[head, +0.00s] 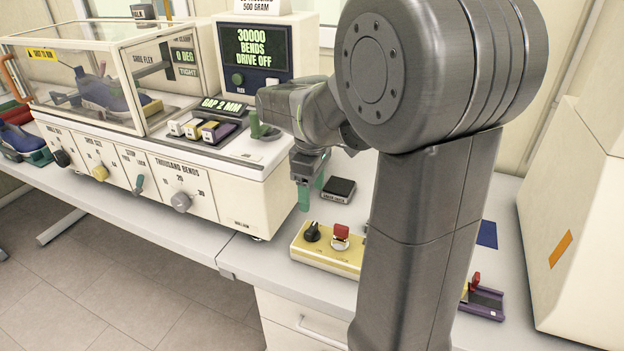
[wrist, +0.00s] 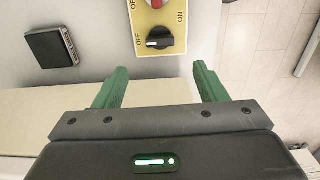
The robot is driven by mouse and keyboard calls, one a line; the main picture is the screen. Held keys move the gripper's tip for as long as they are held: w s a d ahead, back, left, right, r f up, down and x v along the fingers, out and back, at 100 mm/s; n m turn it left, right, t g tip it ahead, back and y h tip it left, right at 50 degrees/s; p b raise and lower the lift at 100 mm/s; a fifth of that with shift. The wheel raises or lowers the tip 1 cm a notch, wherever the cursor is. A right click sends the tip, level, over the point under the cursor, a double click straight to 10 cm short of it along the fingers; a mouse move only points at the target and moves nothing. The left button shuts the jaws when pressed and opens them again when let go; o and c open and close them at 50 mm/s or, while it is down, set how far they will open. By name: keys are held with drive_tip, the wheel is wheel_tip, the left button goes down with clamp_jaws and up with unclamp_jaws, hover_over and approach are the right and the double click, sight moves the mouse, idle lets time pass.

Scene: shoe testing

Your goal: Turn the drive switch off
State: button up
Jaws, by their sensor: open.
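A yellow control box (head: 330,263) sits on the bench below my gripper and carries a black rotary knob (head: 312,232) and a red switch (head: 341,232). In the wrist view the black knob (wrist: 160,40) has OFF and ON lettering around it, and its white mark points left, towards OFF. The red switch (wrist: 156,3) is cut off at the top edge. Which control is the drive switch I cannot read. My gripper (head: 311,190) is open and empty above and behind the box. Its green fingers (wrist: 160,75) are apart, touching neither control.
The tester's display (head: 255,47) reads "30000 bends drive off". The shoe tester (head: 180,180) stands left of my gripper. A small dark block (head: 339,189) lies behind the yellow box. A purple holder (head: 484,302) lies right of my arm, near a large cream cabinet (head: 580,220).

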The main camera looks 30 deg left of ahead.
sight(312, 227)
drive_tip(key=shift+r, duration=1.55)
drive_tip(key=shift+f, duration=0.1)
wheel_tip(312, 227, down, 14)
drive_tip(key=shift+r+p, duration=0.1)
drive_tip(key=shift+p, duration=0.2)
drive_tip(key=shift+r, duration=0.1)
